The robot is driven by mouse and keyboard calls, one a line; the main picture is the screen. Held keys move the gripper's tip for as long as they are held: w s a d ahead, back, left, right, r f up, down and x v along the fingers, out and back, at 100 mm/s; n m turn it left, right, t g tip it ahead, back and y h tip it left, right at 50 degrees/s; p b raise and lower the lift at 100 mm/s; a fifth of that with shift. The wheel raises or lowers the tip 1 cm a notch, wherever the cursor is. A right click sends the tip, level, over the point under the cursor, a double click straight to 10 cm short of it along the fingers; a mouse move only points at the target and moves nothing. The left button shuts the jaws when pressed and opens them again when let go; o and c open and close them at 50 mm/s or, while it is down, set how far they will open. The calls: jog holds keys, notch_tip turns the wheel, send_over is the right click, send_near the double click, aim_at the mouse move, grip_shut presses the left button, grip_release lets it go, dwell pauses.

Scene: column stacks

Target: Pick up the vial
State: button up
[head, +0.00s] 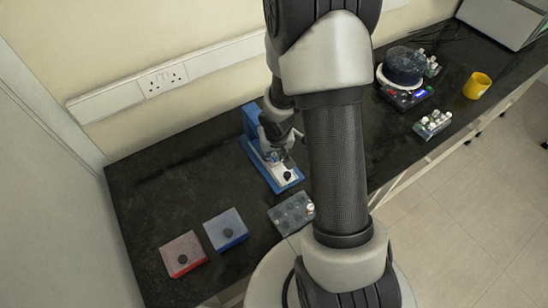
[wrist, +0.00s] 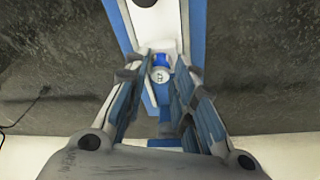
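A small vial with a pale round top (wrist: 160,75) shows between my fingers in the wrist view, at a blue-and-white stand (wrist: 196,30). My gripper (wrist: 161,62) points down at the stand, its two fingers on either side of the vial, with a small gap appearing on each side. It looks open. In the head view the blue stand (head: 251,122) is on the dark bench, and my gripper (head: 275,153) is over its base. The vial is hidden there by my arm, and its lower part is hidden in the wrist view.
On the dark bench (head: 140,190) are a red box (head: 183,250), a blue box (head: 224,226) and a grey rack (head: 283,216) beside my arm. At the right are a hotplate (head: 404,97), another vial rack (head: 433,126) and a yellow mug (head: 477,85). A wall is behind.

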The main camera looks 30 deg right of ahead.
jog(key=c, duration=0.4)
jog(key=shift+c, duration=0.2)
